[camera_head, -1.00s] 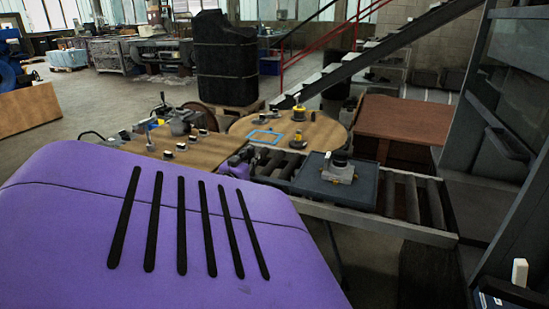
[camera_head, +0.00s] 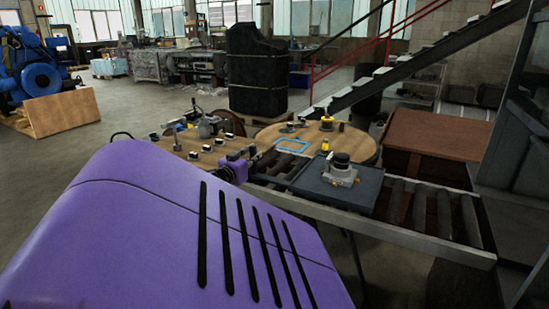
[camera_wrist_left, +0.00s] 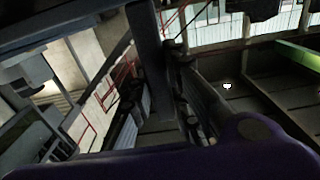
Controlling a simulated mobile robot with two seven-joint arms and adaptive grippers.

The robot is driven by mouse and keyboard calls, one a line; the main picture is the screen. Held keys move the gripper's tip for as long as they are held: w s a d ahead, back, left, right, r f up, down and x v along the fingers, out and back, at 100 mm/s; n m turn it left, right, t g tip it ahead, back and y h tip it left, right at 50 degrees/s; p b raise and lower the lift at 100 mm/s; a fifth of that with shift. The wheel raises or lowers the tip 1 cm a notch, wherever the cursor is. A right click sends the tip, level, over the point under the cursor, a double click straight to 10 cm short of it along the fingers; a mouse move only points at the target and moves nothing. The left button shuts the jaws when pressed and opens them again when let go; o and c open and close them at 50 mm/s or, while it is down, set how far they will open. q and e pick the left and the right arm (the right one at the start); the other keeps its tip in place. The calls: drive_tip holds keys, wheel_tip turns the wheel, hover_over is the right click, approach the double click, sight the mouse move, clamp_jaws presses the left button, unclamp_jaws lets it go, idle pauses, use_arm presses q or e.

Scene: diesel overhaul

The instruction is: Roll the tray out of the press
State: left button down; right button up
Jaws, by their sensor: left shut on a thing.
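The dark blue-grey tray (camera_head: 312,183) lies flat on the roller track (camera_head: 428,212) in the head view, clear of the press frame (camera_head: 515,130) at the right. A small grey metal part with a black round top (camera_head: 341,168) stands on the tray. My left gripper (camera_head: 258,160), at the end of a purple arm, is at the tray's left side, shut on the tray; its fingertips are small and dark, so the exact contact is hard to see. The left wrist view is dark and does not show the grip clearly. My right gripper is not in view.
A round wooden table (camera_head: 356,143) with small parts and a blue frame (camera_head: 292,146) stands behind the track. Another wooden top (camera_head: 192,152) carries several parts at the left. A brown box (camera_head: 432,137) stands behind the track's right part. Bare rollers lie right of the tray.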

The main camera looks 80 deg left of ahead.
use_arm(q)
drive_tip(key=c, duration=1.6)
unclamp_jaws()
drive_tip(key=shift+s+a, duration=0.2)
drive_tip(key=shift+s, duration=0.05)
drive_tip(key=shift+c, duration=0.2)
drive_tip(key=shift+s+d+f, duration=0.15)
drive_tip(key=shift+s+d, duration=0.05)
drive_tip(key=shift+d, duration=0.2)
drive_tip(key=v, duration=1.1)
